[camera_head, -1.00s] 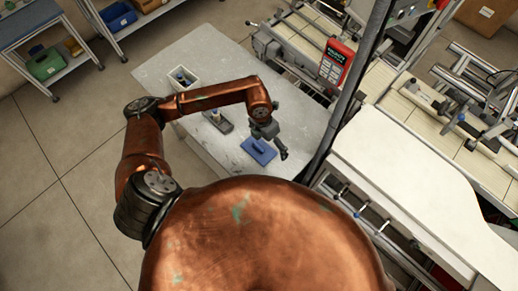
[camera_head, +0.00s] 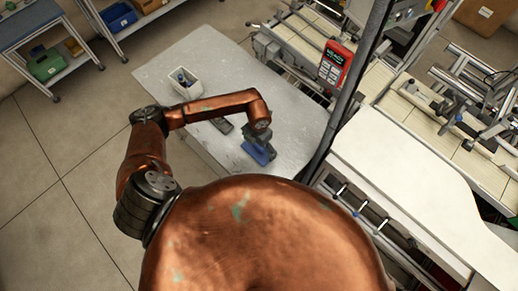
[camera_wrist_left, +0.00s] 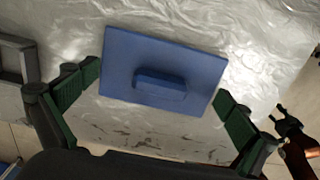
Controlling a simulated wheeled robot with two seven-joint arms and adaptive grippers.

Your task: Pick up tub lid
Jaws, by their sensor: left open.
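The tub lid (camera_wrist_left: 190,65) is a flat blue rectangle with a raised block handle (camera_wrist_left: 160,84). It lies on the grey metal table in the left wrist view. In the head view the lid (camera_head: 252,153) is partly hidden by my left gripper (camera_head: 261,148), which is right over it. In the left wrist view my left gripper (camera_wrist_left: 156,90) is open, with one green-padded finger on each side of the lid and its handle between them. I cannot tell the exact height gap. A dark gripper on a copper arm, likely my right gripper (camera_wrist_left: 290,124), shows at the right edge.
A pale tub (camera_head: 184,84) with small items stands on the table (camera_head: 165,62) at the back left. A dark grey object (camera_head: 222,126) lies near the lid, partly behind my arm. A dark post (camera_head: 345,110) and a conveyor machine stand right of the table.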

